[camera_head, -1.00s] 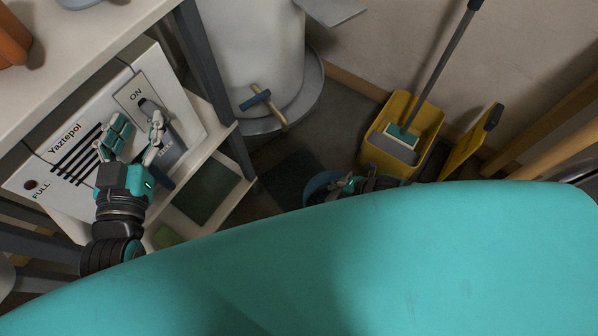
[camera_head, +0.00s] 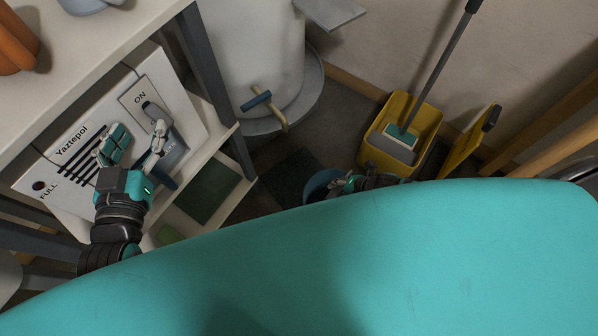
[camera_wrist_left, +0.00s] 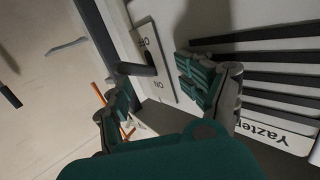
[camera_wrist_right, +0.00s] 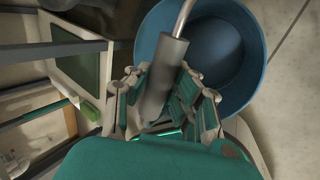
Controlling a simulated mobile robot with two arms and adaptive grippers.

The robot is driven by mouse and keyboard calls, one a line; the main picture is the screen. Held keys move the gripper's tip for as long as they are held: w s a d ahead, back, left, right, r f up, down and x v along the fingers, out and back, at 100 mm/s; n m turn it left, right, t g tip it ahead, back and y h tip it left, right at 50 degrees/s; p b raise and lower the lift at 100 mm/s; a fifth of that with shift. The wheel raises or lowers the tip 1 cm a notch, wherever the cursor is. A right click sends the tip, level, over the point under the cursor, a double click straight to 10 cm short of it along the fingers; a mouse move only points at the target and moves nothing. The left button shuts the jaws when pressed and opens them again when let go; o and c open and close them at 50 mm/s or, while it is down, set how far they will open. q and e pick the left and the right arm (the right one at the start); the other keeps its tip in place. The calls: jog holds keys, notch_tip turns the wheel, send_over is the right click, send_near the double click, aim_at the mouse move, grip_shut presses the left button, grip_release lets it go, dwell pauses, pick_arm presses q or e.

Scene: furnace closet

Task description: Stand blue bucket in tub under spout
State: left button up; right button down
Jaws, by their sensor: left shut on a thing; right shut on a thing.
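The blue bucket (camera_wrist_right: 222,45) hangs from my right gripper (camera_wrist_right: 160,100), which is shut on the bucket's grey handle grip (camera_wrist_right: 168,68). In the head view the bucket (camera_head: 317,184) and right gripper (camera_head: 352,184) are mostly hidden behind my teal body. The grey round tub (camera_head: 309,92) surrounds the foot of a white tank (camera_head: 255,45). A brass spout (camera_head: 272,108) with a blue handle sticks out above it. The bucket is outside the tub. My left gripper (camera_head: 136,145) is at the white Yaztepol unit, closed on its dark switch lever (camera_wrist_left: 137,69); the contact is unclear.
The white Yaztepol unit (camera_head: 75,180) sits on a shelf rack (camera_head: 232,128) at left. A yellow mop bucket (camera_head: 378,150) with a mop and a yellow sign (camera_head: 466,148) stand at right. Dark floor (camera_head: 338,125) lies open between rack and mop bucket.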

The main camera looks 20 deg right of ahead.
pick_arm(q)
jog(key=s+a+f+g+y, duration=0.1)
jog(key=s+a+f+g, duration=0.1)
jog(key=s+f+g, duration=0.4)
jog(key=s+a+f+g+y+p, duration=0.1)
jog(key=s+a+f+g, duration=0.1)
jog(key=s+f+g, duration=0.5)
jog(key=shift+s+a+f+y, duration=0.25)
jog(key=shift+f+y, duration=0.15)
jog(key=shift+f, duration=2.6)
jog(key=shift+d, duration=0.1)
